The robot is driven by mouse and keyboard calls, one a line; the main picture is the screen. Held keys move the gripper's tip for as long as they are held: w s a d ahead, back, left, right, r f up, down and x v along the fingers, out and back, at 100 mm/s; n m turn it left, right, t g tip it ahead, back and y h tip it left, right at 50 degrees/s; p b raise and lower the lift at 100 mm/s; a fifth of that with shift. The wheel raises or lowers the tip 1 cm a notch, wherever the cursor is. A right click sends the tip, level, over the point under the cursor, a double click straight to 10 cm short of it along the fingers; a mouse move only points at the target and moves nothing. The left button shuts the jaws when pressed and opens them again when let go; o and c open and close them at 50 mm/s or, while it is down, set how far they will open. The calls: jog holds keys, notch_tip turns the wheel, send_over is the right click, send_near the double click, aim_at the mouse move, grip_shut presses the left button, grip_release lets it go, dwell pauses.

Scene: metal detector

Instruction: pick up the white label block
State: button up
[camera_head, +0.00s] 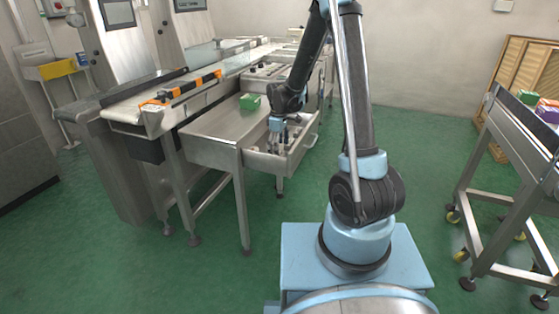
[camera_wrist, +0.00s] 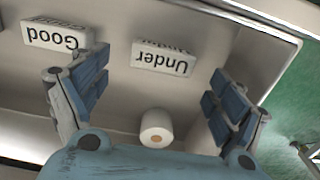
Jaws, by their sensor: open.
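In the wrist view, two white label blocks lie in the tray. One reads "Under" (camera_wrist: 163,57) and sits ahead, between the lines of my two fingers. The other reads "Good" (camera_wrist: 55,36) and sits at the upper left, partly behind my left finger. Both words appear upside down. My gripper (camera_wrist: 155,97) is open, with blue pads wide apart and nothing between them. I cannot make out the label blocks clearly there.
A small white cylinder with a tan centre (camera_wrist: 156,130) lies between my finger bases in the wrist view. The tray's raised walls surround this space. A conveyor (camera_head: 150,100) runs behind it.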

jog(key=shift+a+f, duration=0.15)
jog(key=shift+f, duration=1.7)
jog(key=shift+c, duration=0.5)
jog(key=c, duration=1)
